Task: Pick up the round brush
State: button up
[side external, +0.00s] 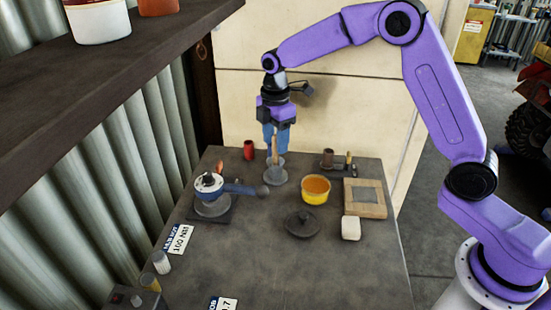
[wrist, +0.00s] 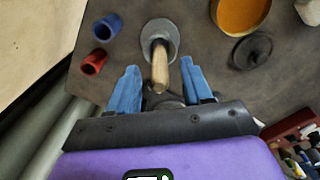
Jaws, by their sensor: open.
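My gripper (wrist: 160,66) is open, with one blue finger on each side of the handle. In the wrist view there are visible gaps between the fingers and the handle.
A yellow pot (side external: 316,196), black lid (side external: 303,226), wooden frame (side external: 376,211) and white block (side external: 351,229) are to the right. A shelf (side external: 110,60) overhangs the left.

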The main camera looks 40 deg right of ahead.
jog(key=shift+f, duration=1.35)
grip_shut()
notch_tip(320, 180, up, 10)
jog(key=shift+r, duration=0.1)
